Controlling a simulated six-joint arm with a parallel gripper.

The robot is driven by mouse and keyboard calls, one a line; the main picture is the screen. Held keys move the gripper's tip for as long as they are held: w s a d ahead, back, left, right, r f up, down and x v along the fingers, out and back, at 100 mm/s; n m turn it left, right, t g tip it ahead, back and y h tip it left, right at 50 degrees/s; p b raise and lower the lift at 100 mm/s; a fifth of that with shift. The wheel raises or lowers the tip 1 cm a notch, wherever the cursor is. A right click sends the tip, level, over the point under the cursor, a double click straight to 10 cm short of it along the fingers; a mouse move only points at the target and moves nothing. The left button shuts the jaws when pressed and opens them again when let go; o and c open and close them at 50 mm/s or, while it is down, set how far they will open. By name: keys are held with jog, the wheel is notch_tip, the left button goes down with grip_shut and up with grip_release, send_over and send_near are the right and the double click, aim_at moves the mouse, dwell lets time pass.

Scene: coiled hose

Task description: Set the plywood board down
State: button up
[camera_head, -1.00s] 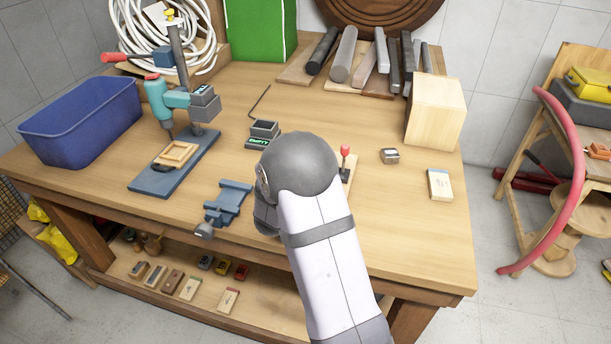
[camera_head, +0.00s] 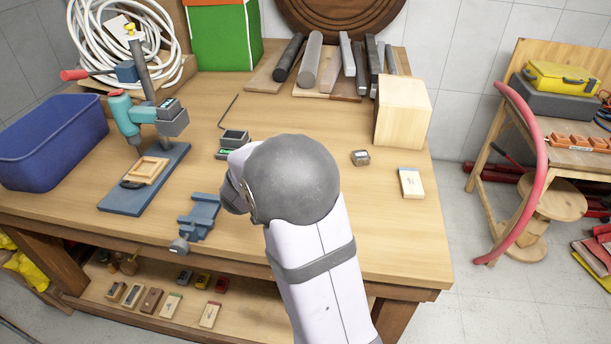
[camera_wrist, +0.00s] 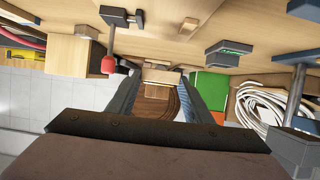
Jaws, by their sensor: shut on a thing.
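My gripper (camera_wrist: 163,88) shows in the wrist view, its two dark fingers reaching away from the palm. A small pale wooden piece (camera_wrist: 160,77) sits between the fingertips and looks like the plywood board, seen nearly edge-on. The fingers are shut on it; its full outline and its gap to the bench are unclear. In the camera_head view my rounded grey wrist and white arm link hide the gripper and the board. The wrist is over the middle of the workbench (camera_head: 300,110), right of the small blue vise (camera_head: 200,215).
A drill press (camera_head: 145,180) and blue bin (camera_head: 50,140) stand left. Metal bars (camera_head: 310,62) lie at the back beside a wooden block (camera_head: 402,110). A small grey item (camera_head: 360,157) and pale box (camera_head: 411,183) lie right. The front right bench top is clear.

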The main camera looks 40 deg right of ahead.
aim_at(349, 217)
jog(key=shift+a, duration=0.1)
jog(key=shift+m+g+h, duration=0.7)
jog(key=shift+m, duration=0.2)
jog(key=s+a+f+p, duration=0.3)
jog(key=shift+a, duration=0.25)
jog(key=s+d+m+g, duration=0.1)
jog(key=s, duration=0.1)
jog(key=s+f+m+g+h, duration=0.1)
jog(key=s, duration=0.1)
jog(key=s+d+m+g+h, duration=0.1)
jog(key=s, duration=0.1)
jog(key=shift+s+d+f+m+g+p, duration=0.3)
jog(key=shift+d+m+p, duration=0.05)
jog(key=shift+m+p, duration=0.05)
jog(key=s+d+r+m+g+b, duration=0.35)
jog(key=s+d+b, duration=0.4)
jog(key=d, duration=0.55)
jog(key=shift+g+h, duration=0.4)
jog(key=shift+g, duration=0.05)
jog(key=shift+s+f+p, duration=0.15)
jog(key=shift+f+p, duration=0.05)
jog(key=shift+f, duration=2.3)
jog(key=shift+s+f+p, duration=0.1)
jog(key=shift+f+p, duration=0.05)
jog(key=shift+f, duration=2.3)
